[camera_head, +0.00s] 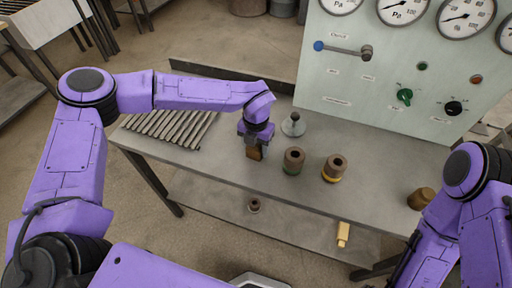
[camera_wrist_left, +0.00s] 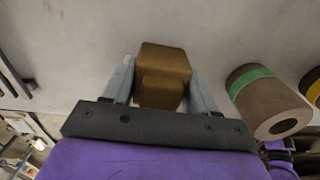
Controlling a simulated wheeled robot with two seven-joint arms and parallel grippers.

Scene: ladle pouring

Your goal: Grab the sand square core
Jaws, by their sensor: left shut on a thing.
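The sand square core is a brown block (camera_wrist_left: 163,62). In the left wrist view it sits between the two grey fingers of my left gripper (camera_wrist_left: 162,85), which is shut on it. In the head view the block (camera_head: 254,153) shows just below my left gripper (camera_head: 256,140), over the table near its front edge. I cannot tell whether the block touches the table. My right arm stands at the right of the head view, and its gripper is not in view.
Right of the block stand a brown cylinder with a green band (camera_head: 293,161) and one with a yellow band (camera_head: 334,168). A grey funnel-like piece (camera_head: 293,125) is behind. A slatted rack (camera_head: 172,127) lies left. A gauge panel (camera_head: 400,70) rises at the back. A brown piece (camera_head: 421,198) sits right.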

